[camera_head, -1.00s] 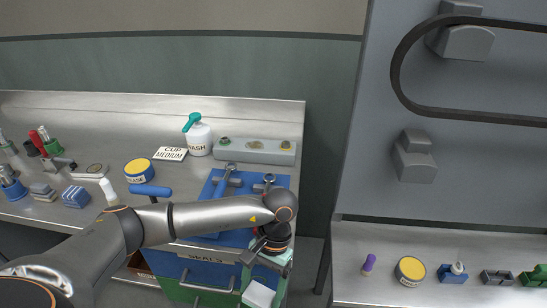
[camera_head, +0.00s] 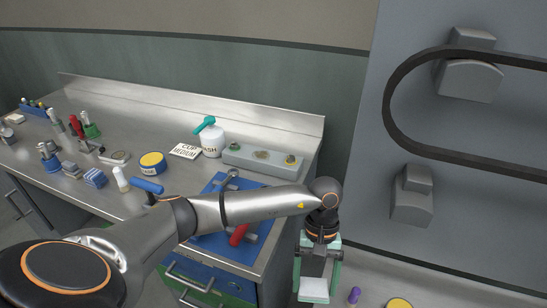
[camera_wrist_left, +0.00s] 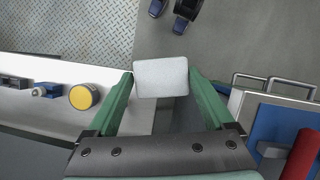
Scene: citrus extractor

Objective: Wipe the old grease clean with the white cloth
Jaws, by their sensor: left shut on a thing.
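My left gripper (camera_head: 314,272) is shut on the white cloth (camera_head: 314,290), which looks like a flat white pad between the green fingertips. The cloth also shows in the left wrist view (camera_wrist_left: 161,77), with floor below it. The gripper hangs in the gap between the workbench's right end and the low counter. A grey block (camera_head: 235,155) at the back of the bench bears a brownish patch (camera_head: 262,155); I cannot tell whether it is the old grease. My right gripper is not in view.
The low counter (camera_wrist_left: 60,74) bears another yellow-lidded tin (camera_wrist_left: 82,96).

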